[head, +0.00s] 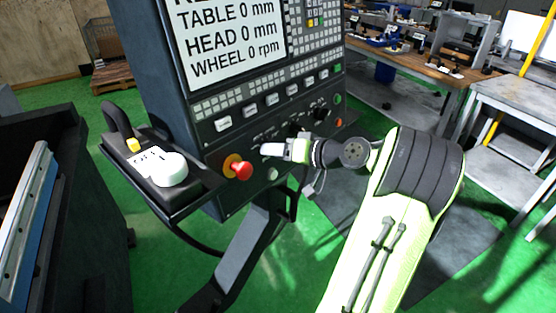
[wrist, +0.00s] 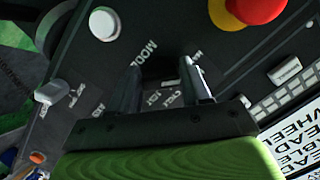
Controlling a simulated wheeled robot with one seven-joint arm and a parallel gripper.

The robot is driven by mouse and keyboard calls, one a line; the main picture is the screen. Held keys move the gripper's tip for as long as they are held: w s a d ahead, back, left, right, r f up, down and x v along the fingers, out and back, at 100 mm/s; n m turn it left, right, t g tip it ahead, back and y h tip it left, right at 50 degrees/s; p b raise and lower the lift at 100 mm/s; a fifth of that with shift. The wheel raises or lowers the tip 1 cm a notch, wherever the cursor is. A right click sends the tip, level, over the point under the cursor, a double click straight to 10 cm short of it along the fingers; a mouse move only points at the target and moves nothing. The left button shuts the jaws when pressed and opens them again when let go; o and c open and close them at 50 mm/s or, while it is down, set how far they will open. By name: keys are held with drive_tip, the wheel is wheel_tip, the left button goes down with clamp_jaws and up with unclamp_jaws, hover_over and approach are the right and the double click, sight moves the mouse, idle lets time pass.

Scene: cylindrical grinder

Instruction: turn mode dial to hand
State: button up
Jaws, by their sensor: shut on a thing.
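The control panel (head: 237,127) of the grinder stands in the middle of the head view. My gripper (head: 268,150) is at its lower part, right of the red stop button, and hides the mode dial there. In the wrist view the two dark fingers of my gripper (wrist: 160,70) reach down to the panel on either side of the dial spot, below the printed word MODE (wrist: 149,50). They are shut on the mode dial, whose body is mostly hidden between them. Small position labels show around the fingers; I cannot tell which one the dial points to.
A red stop button (head: 242,171) on a yellow ring sits close left of my gripper. A pale round button (wrist: 104,24) is near the fingers. A shelf with a white handwheel (head: 169,170) juts out at left. Workbenches stand at the back right.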

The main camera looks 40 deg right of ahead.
drive_tip(key=shift+f+n+b, duration=0.15)
drive_tip(key=shift+n+b, duration=0.35)
drive_tip(key=shift+b, duration=0.05)
drive_tip(key=o, duration=1)
drive_tip(key=p+v, duration=0.2)
drive_tip(key=v, duration=0.6)
drive_tip(key=p+v, duration=0.2)
drive_tip(key=v, duration=0.6)
drive_tip(key=shift+w+a+r, duration=0.1)
drive_tip(key=shift+a+r, duration=0.05)
drive_tip(key=shift+r, duration=0.05)
